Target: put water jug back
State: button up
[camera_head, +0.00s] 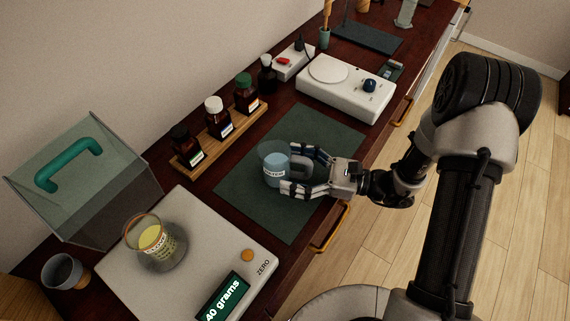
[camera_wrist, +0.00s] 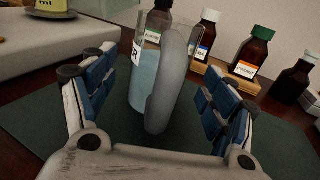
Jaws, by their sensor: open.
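The water jug (camera_head: 273,170) is a clear vessel with bluish water, a white label and a grey handle. It stands upright on the dark green mat (camera_head: 315,128). In the wrist view the jug (camera_wrist: 145,82) is straight ahead, with its handle (camera_wrist: 171,82) facing me. My gripper (camera_head: 291,173) is open, with one finger on each side of the jug's handle side. In the wrist view gaps show between the fingers of my gripper (camera_wrist: 160,105) and the handle. The jug's base is partly hidden behind the handle in that view.
A scale (camera_head: 195,258) reading 40 grams carries a beaker with yellow liquid (camera_head: 151,241). Several dark bottles stand on a wooden rack (camera_head: 222,138) behind the mat. A white stirrer-like device (camera_head: 345,90) is beyond the mat. A glass cover with green handle (camera_head: 68,164) is at left.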

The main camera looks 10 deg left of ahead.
jog(key=d+p, duration=0.1)
jog(key=d, duration=0.9)
jog(key=shift+p, duration=0.35)
jog(key=s+d+r+n+g+h, duration=0.1)
jog(key=s+r+n+g+h, duration=0.3)
jog(key=s+r+n+h, duration=0.6)
jog(key=s+d+r+n+t+h, duration=0.5)
jog(key=d+r+n+t+h, duration=0.3)
jog(key=d+r, duration=0.1)
jog(key=shift+d+r+t, duration=0.3)
jog(key=shift+d+t, duration=0.1)
jog(key=shift+d, duration=0.3)
jog(key=shift+c, duration=0.6)
